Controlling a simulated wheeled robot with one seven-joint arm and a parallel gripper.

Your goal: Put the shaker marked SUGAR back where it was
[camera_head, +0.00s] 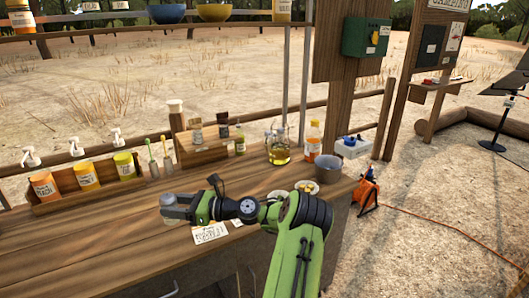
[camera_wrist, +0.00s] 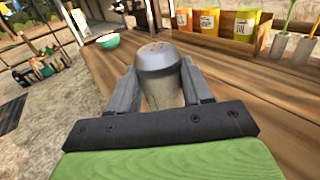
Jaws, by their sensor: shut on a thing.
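A shaker (camera_head: 168,199) with a grey domed cap and a pale body is between the fingers of my gripper (camera_head: 177,211), over the left middle of the wooden counter (camera_head: 110,250). In the wrist view the shaker (camera_wrist: 158,75) stands upright between both fingers of my gripper (camera_wrist: 160,92), with small holes in the top of its cap. The gripper is shut on it. No marking on the shaker can be read, and its lower part is hidden. I cannot tell whether its base touches the counter.
A wooden rack (camera_head: 80,198) with orange and yellow pump bottles runs along the back left. A small wooden stand (camera_head: 205,152) is behind the gripper. A white card (camera_head: 210,233) lies beside the arm. An oil jug (camera_head: 279,153) and grey pot (camera_head: 328,168) stand right. The front left counter is clear.

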